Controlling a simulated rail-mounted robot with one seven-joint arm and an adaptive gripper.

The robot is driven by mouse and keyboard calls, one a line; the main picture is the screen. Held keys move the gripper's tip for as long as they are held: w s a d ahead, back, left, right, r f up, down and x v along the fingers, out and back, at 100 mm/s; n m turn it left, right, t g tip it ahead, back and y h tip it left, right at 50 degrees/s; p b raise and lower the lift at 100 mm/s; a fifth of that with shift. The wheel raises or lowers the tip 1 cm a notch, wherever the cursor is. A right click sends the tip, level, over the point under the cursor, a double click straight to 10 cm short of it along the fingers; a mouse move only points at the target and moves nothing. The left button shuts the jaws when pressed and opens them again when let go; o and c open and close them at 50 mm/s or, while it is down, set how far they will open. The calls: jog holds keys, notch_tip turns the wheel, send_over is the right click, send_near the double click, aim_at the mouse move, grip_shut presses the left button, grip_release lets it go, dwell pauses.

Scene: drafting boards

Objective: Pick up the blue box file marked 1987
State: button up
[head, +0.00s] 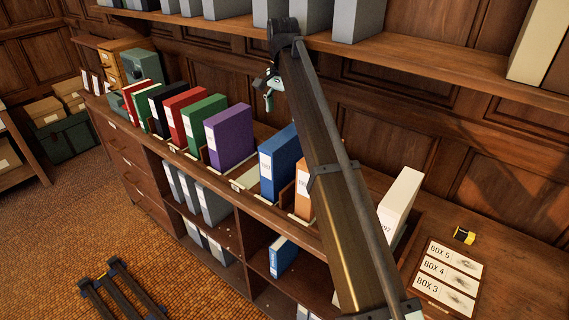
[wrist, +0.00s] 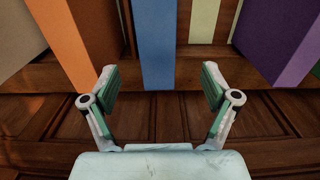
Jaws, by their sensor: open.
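A blue box file (head: 280,163) with a white spine label stands upright in the row on the cabinet top, between a purple and an orange one. The label's digits are too small to read surely. In the wrist view the blue file (wrist: 155,40) is at the upper middle, beyond the fingertips and roughly centred between them. My gripper (head: 269,95) is above and behind the row, near the panelled wall. In the wrist view my gripper (wrist: 160,75) is open and empty, its two green-padded fingers apart.
The purple file (head: 229,137) and orange file (head: 303,190) flank it; low wooden dividers stand between. A wall shelf (head: 440,55) with grey files runs above. Another blue file (head: 283,256) is on a lower shelf. A white file (head: 401,200) stands right, near a box-label board (head: 447,281).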

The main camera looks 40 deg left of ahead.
aim_at(284, 136)
notch_tip(284, 136, down, 6)
jog(key=shift+d+f+p, duration=0.15)
jog(key=shift+p, duration=0.6)
jog(key=shift+s+d+f+p, duration=0.1)
jog(key=shift+f+p, duration=0.5)
jog(key=shift+f, duration=0.7)
jog(key=shift+d+f+p, duration=0.1)
jog(key=shift+f+p, duration=0.5)
jog(key=shift+f, duration=0.65)
grip_shut()
